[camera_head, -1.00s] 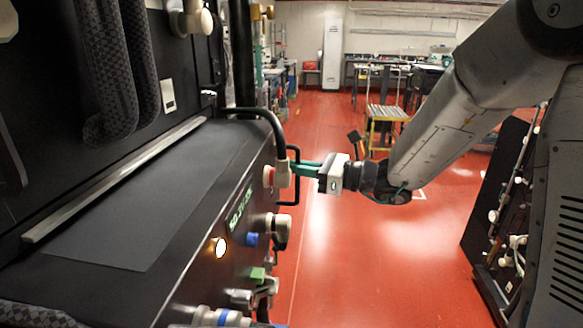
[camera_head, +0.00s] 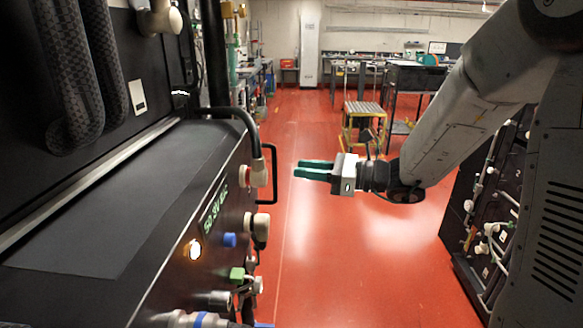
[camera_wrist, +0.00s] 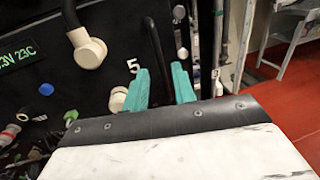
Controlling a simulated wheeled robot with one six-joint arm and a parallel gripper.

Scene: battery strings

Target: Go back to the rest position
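My gripper (camera_head: 299,168) has two teal fingers that point left toward the black battery cabinet (camera_head: 190,235). The fingers stand apart with an empty gap between them, and clear red floor shows between their tips and the cabinet front. In the wrist view the open fingers (camera_wrist: 160,72) frame a black bar handle (camera_wrist: 153,38) that lies beyond them. A black cable ends in a pale elbow plug (camera_wrist: 88,50) on the panel. In the head view this cable plug (camera_head: 258,172) sits at a red-ringed socket. My arm reaches in from the upper right.
The panel carries a lit round lamp (camera_head: 194,249), a blue knob (camera_head: 230,240) and a green connector (camera_head: 237,274). Another black panel with fittings (camera_head: 490,205) stands at right. A yellow step stool (camera_head: 362,118) is behind my gripper. Red floor (camera_head: 330,260) lies open between the cabinets.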

